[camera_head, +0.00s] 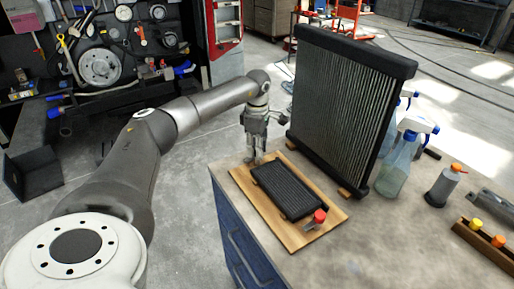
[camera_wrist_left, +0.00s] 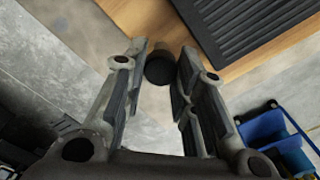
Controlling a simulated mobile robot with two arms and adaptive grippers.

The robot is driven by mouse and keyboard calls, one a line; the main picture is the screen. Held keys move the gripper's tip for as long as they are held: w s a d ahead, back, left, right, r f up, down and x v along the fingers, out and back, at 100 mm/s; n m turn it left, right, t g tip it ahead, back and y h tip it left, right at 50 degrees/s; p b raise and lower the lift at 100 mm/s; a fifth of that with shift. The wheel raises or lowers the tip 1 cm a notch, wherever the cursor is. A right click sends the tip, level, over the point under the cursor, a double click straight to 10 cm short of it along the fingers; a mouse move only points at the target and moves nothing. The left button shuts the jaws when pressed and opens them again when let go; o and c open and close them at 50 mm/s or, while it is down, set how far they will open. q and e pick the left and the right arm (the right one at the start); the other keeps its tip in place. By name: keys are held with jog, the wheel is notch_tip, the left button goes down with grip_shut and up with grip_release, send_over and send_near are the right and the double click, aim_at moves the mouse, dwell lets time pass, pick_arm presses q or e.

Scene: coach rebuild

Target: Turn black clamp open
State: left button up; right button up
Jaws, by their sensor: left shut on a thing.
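A wooden board (camera_head: 240,173) lies on the workbench with a black ribbed panel (camera_head: 296,188) on it. The black clamp (camera_wrist_left: 160,69) shows in the left wrist view as a dark round knob beside the panel, at the board's edge. My left gripper (camera_head: 252,157) reaches down over the far left corner of the board. In the left wrist view its fingers (camera_wrist_left: 160,75) are shut on the black clamp, one on each side. The clamp's lower part is hidden. A clamp with a red knob (camera_head: 319,216) sits at the opposite, near right corner of the panel. My right gripper is out of view.
A tall black-framed radiator (camera_head: 340,105) stands behind the board, close to my left gripper. Spray bottles (camera_head: 396,165), a grey bottle with an orange cap (camera_head: 441,188) and a wooden tray (camera_head: 470,236) stand to the right. The front right benchtop is clear.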

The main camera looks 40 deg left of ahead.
pick_arm(q)
jog(key=shift+w+r, duration=0.1)
jog(key=o, duration=1)
jog(key=shift+o, duration=0.2)
notch_tip(320, 180, up, 12)
dwell(0.4)
